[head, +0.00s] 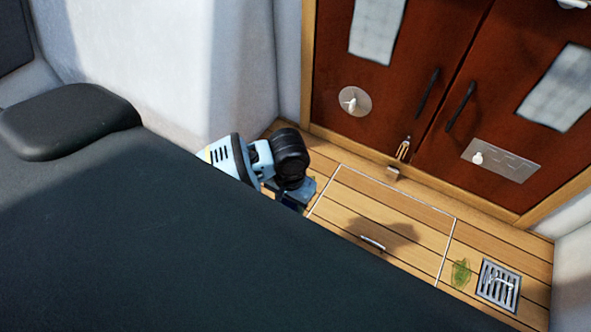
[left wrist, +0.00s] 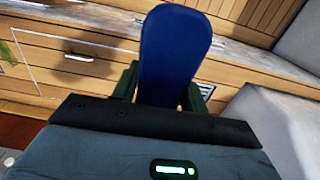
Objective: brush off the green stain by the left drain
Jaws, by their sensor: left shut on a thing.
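A green stain (head: 461,273) lies on the wooden floor just left of a square metal drain grate (head: 487,287) in the head view. In the left wrist view, my left gripper (left wrist: 163,92) is shut on a blue, rounded thing (left wrist: 177,45), probably the brush. Its bristles are not visible. A bit of green (left wrist: 5,54) shows at that view's left edge. My right gripper is not in view.
A dark seat (head: 220,260) fills the near left and hides part of the floor. A floor hatch (head: 350,205) with a metal handle (head: 373,243) lies between gripper and stain. Red-brown doors (head: 400,110) stand behind. A small pale thing (head: 503,281) lies on the grate.

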